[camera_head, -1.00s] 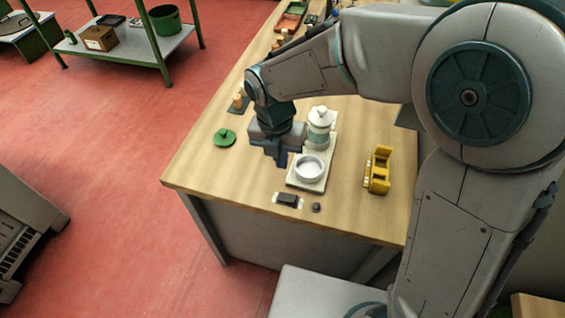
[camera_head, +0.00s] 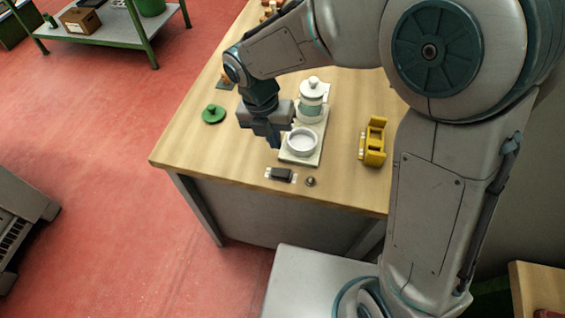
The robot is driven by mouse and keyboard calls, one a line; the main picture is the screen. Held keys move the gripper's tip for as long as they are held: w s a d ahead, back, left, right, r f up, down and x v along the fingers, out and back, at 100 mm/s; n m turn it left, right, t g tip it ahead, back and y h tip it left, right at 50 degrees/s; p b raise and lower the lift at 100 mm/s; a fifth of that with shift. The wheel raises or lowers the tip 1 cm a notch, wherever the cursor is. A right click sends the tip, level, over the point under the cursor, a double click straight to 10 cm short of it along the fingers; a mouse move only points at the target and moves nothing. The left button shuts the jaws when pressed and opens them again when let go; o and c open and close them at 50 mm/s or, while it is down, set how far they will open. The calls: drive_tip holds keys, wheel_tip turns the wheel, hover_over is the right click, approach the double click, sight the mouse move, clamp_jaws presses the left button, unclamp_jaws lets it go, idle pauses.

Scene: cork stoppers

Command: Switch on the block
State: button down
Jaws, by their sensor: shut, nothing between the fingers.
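A small dark block (camera_head: 281,174) with pale ends lies flat near the table's front edge; whether it bears a switch is too small to tell. A small dark round knob (camera_head: 310,182) sits just right of it. A yellow block-like device (camera_head: 374,142) stands farther right, with small pale parts on its left side. I cannot tell which of these is the task's block. My gripper (camera_head: 275,142) points down, shut and empty, left of the white dish (camera_head: 302,142) and behind the dark block in the picture. It appears apart from the block.
The dish and a white lidded jar (camera_head: 311,97) stand on a pale board (camera_head: 318,130). A green lidded thing (camera_head: 213,114) lies left on the wooden table (camera_head: 190,143). My arm covers part of the table's back.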

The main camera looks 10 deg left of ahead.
sight(284, 172)
drive_tip(key=f, duration=0.3)
drive_tip(key=d+f, duration=0.1)
drive_tip(key=f, duration=0.2)
drive_tip(key=d+f, duration=0.1)
drive_tip(key=f, duration=0.3)
drive_tip(key=shift+p, duration=0.4)
drive_tip(key=shift+f, duration=0.1)
